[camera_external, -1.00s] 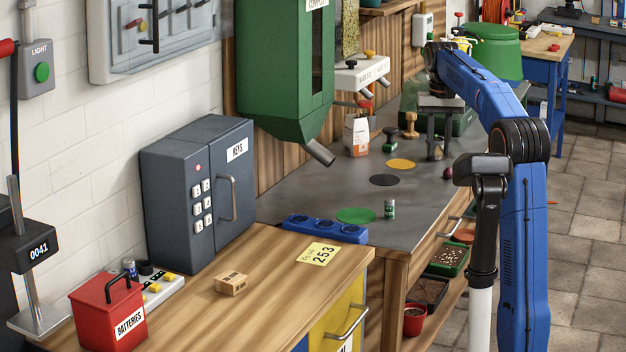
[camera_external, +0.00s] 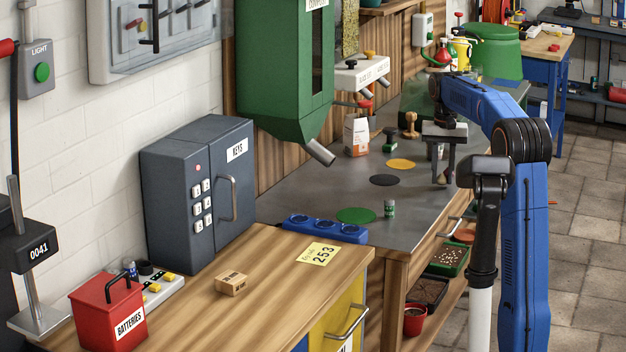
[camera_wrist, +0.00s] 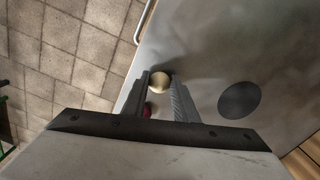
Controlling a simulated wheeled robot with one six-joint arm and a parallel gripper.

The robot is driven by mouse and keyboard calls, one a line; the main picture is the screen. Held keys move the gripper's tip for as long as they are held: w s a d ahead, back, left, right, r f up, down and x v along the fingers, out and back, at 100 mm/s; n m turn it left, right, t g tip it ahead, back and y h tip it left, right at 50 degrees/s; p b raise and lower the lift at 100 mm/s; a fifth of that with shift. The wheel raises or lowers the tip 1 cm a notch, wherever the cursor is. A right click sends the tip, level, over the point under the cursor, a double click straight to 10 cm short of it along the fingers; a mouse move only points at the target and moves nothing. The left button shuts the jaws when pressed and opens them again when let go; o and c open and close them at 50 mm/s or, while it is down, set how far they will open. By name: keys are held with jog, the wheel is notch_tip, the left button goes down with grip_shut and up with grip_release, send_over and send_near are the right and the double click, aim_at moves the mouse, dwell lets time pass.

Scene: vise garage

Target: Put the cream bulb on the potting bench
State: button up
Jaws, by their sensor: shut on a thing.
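The cream bulb (camera_wrist: 160,83) is a pale round thing between my fingertips in the wrist view. My gripper (camera_wrist: 164,84) is shut on it. In the external view my gripper (camera_external: 444,181) points down over the right edge of the grey-topped potting bench (camera_external: 300,195), and the bulb is hidden there. The bench top also shows in the wrist view (camera_wrist: 225,45). I cannot tell whether the bulb touches the bench top. A dark red bulb (camera_wrist: 147,110) shows beside the left finger in the wrist view.
Black (camera_external: 384,180), orange (camera_external: 400,164) and green (camera_external: 356,215) discs lie on the bench. A small green can (camera_external: 389,208), a paper bag (camera_external: 357,136) and a wooden stamp (camera_external: 410,125) stand there.

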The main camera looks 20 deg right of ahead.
jog(key=shift+f, duration=0.25)
jog(key=shift+f, duration=0.15)
jog(key=o, duration=1)
jog(key=shift+o, duration=0.2)
